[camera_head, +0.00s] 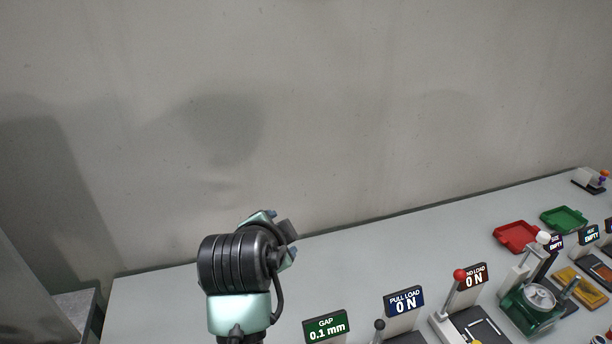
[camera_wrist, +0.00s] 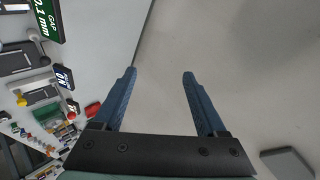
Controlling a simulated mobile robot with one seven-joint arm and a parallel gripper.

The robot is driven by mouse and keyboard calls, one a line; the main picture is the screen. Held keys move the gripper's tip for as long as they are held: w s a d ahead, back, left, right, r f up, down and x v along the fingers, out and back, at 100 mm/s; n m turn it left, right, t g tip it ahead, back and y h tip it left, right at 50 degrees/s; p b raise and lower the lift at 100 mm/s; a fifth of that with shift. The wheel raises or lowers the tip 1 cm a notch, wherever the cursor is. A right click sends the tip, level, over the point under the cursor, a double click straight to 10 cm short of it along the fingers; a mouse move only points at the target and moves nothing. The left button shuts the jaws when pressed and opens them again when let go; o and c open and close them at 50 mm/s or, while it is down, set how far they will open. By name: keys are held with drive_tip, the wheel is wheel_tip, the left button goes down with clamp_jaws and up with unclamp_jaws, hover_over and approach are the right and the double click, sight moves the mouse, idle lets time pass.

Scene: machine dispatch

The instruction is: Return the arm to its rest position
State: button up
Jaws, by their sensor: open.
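My gripper (camera_wrist: 160,75) shows in the wrist view as two blue fingers, spread apart with nothing between them. Beyond the fingers is the bare grey wall and the far edge of the table. In the head view my arm rises at the lower middle, and part of my gripper (camera_head: 284,236) shows at its end, above the table's left part, partly hidden by the dark wrist. It appears clear of all objects.
The grey table (camera_head: 160,300) carries a gap sign (camera_head: 326,327), a pull load sign (camera_head: 404,301), a red-knobbed lever (camera_head: 459,276), a green machine (camera_head: 533,305), a red tray (camera_head: 516,236) and a green tray (camera_head: 564,219) toward the right. Its left part is bare.

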wheel_tip(320, 180, up, 13)
drive_tip(key=d+n+t+b, duration=0.1)
drive_tip(key=d+n+t, duration=0.1)
drive_tip(key=n+t, duration=0.3)
drive_tip(key=s+d+r+n+t+b, duration=0.1)
drive_tip(key=s+r+n+t, duration=0.2)
drive_tip(key=s+r+t, duration=0.3)
drive_tip(key=s+d+r+n+t+y+b, duration=0.1)
drive_tip(key=s+r+n+t, duration=0.3)
drive_tip(key=s+r, duration=0.9)
wheel_tip(320, 180, up, 5)
drive_tip(key=shift+s+d+f+t+b, duration=0.25)
drive_tip(key=shift+t+b, duration=0.1)
drive_tip(key=shift+t, duration=0.55)
drive_tip(key=shift+w, duration=0.1)
